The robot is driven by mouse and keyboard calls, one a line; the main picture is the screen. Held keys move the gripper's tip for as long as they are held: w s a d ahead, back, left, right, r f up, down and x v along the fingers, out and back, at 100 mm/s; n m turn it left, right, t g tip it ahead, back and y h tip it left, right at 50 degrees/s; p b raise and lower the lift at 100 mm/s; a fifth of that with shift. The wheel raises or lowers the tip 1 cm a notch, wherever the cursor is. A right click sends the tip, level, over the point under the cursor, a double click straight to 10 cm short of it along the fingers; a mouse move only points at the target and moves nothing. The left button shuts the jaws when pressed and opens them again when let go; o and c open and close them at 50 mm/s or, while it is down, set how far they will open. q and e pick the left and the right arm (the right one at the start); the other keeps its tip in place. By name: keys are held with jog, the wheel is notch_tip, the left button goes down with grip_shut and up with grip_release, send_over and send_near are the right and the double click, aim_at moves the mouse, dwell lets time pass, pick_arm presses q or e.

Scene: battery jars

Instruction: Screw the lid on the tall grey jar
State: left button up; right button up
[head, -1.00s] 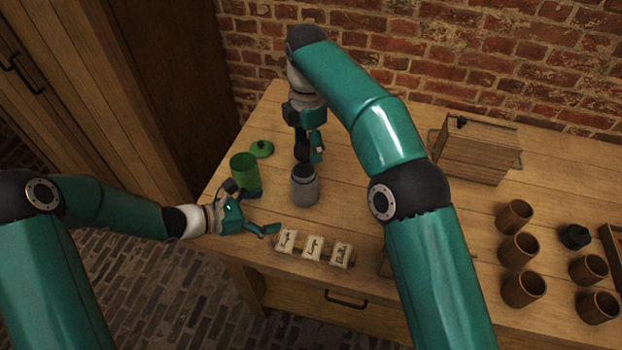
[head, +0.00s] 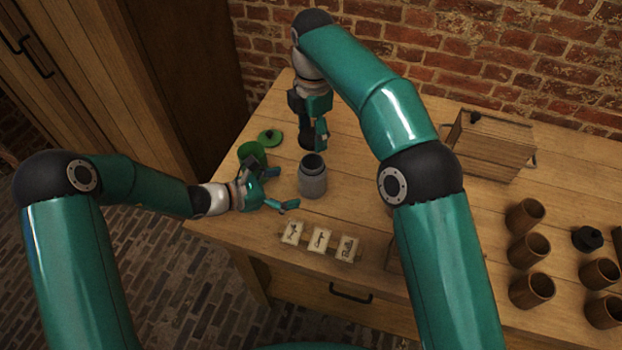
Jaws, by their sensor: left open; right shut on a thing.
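The tall grey jar (head: 313,182) stands upright on the wooden bench, with its dark mouth facing up. My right gripper (head: 311,140) points down just behind and above the jar. It is shut on a dark thing (head: 305,139), apparently the lid, mostly hidden by the fingers. It looks apart from the jar's mouth. My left gripper (head: 281,189) is open at the jar's left side, its fingers spread toward the jar and nothing between them.
A green jar (head: 250,150) stands behind my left gripper, with a green lid (head: 270,137) beside it. Label cards (head: 319,240) lie in front. Several brown cups (head: 526,250), a black lidded jar (head: 587,238) and a wooden box (head: 490,145) are at right.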

pick_arm(q)
jog(key=x, duration=0.8)
jog(key=shift+c, duration=0.2)
jog(key=c, duration=1.7)
pick_arm(e)
send_over(312, 156)
jog(key=s, duration=0.2)
jog(key=shift+s+f, duration=0.15)
jog(key=shift+f, duration=2.25)
jog(key=shift+f, duration=0.15)
jog(key=shift+f, duration=0.75)
jog(key=shift+f, duration=0.55)
